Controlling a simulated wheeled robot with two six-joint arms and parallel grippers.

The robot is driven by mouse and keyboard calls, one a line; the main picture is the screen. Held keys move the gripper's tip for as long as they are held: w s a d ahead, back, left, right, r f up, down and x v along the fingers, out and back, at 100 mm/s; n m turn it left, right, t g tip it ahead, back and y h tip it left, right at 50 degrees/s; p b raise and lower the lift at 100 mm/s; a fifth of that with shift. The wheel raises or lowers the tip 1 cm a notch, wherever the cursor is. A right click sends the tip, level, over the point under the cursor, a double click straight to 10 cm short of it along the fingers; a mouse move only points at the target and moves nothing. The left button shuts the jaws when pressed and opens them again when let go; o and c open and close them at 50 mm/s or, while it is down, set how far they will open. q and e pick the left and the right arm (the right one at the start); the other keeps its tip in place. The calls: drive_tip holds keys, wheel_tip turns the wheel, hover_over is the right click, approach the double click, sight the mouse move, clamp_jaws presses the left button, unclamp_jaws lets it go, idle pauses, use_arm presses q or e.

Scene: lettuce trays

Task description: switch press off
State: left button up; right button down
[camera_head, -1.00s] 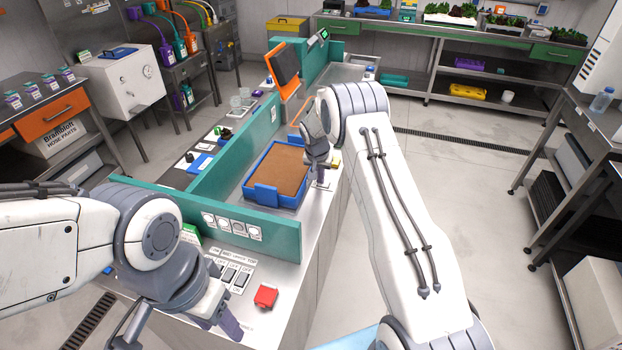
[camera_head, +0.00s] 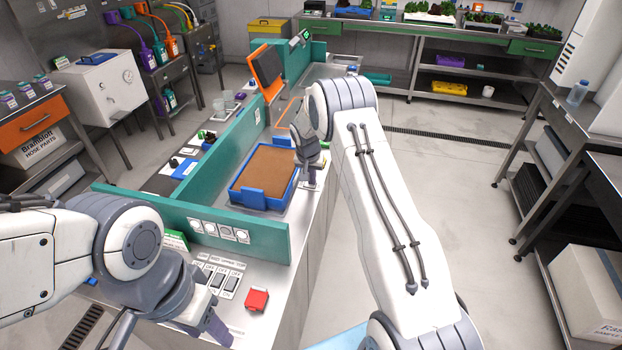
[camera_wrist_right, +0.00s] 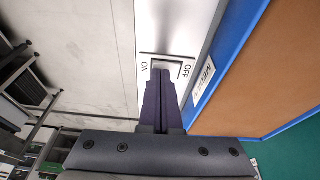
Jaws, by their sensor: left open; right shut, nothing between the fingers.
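The press switch (camera_wrist_right: 168,66) is a pale rocker in a plate beside the blue-rimmed tray, with ON marked at its left and OFF at its right in the right wrist view. A label (camera_wrist_right: 204,82) reading PRESS, upside down, sits next to it. My right gripper (camera_wrist_right: 163,88) is shut and empty, its dark fingertips over the switch and hiding part of it. Whether they touch it, and which side is pressed, I cannot tell. In the head view my right gripper (camera_head: 309,183) is beside the tray. My left gripper (camera_head: 215,326) is at the bench's front end, its jaws hardly visible.
The blue tray (camera_head: 252,199) of brown soil sits on the bench beside a green partition (camera_head: 262,240). A red button (camera_head: 257,300) and several labelled switches (camera_head: 222,280) are at the near end. Open floor (camera_head: 440,190) lies to the right.

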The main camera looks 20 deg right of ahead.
wheel_tip(320, 180, up, 4)
drive_tip(key=shift+w+a+f+p, duration=0.1)
drive_tip(key=shift+p, duration=0.95)
drive_tip(key=w+a+b+v, duration=0.1)
drive_tip(key=b+v, duration=0.1)
drive_tip(key=v, duration=0.8)
drive_tip(key=shift+a+b, duration=0.2)
drive_tip(key=shift+b, duration=0.2)
drive_tip(key=shift+s, duration=0.1)
drive_tip(key=s+a+r+n+y, duration=0.1)
drive_tip(key=s+a+r+n, duration=0.2)
drive_tip(key=s+a, duration=0.55)
drive_tip(key=s+a+r+n+y, duration=0.1)
drive_tip(key=s+a+r+n, duration=0.25)
drive_tip(key=s+a, duration=0.45)
drive_tip(key=s+a+n+g, duration=0.1)
drive_tip(key=s+n, duration=0.3)
drive_tip(key=s, duration=0.9)
drive_tip(key=s+a+n+g+y, duration=0.1)
drive_tip(key=s+a+n, duration=0.2)
drive_tip(key=s, duration=1)
drive_tip(key=shift+a+f+n+g, duration=0.3)
drive_tip(key=shift+n, duration=0.25)
